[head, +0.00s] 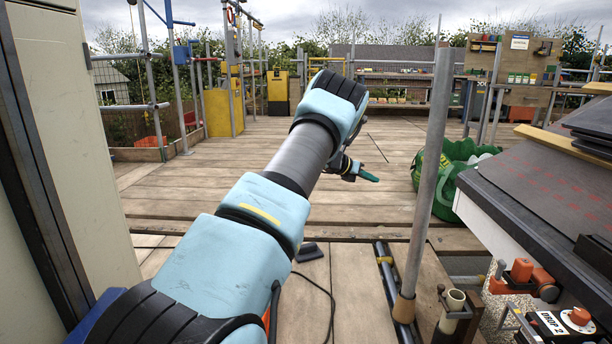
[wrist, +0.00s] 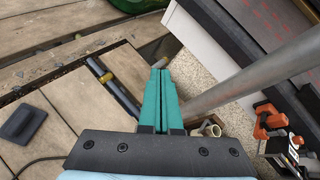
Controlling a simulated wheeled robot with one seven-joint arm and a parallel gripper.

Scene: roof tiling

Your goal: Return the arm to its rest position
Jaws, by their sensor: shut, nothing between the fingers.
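My arm reaches forward and up over the plank deck in the head view. My gripper (head: 366,177) is at its far end, its green fingers pointing right, left of the upright metal pole (head: 430,165). In the wrist view my gripper (wrist: 160,75) shows its two green fingers side by side and closed, with nothing between them. The fingers point down towards the deck and the wall edge and appear apart from everything.
The grey pole crosses close on the right. A roof section (head: 560,190) stands at the right, with an orange clamp (head: 522,270) below it. A green bag (head: 455,165) lies behind the pole. A pale panel (head: 70,140) stands at the left. The middle deck (head: 240,160) is clear.

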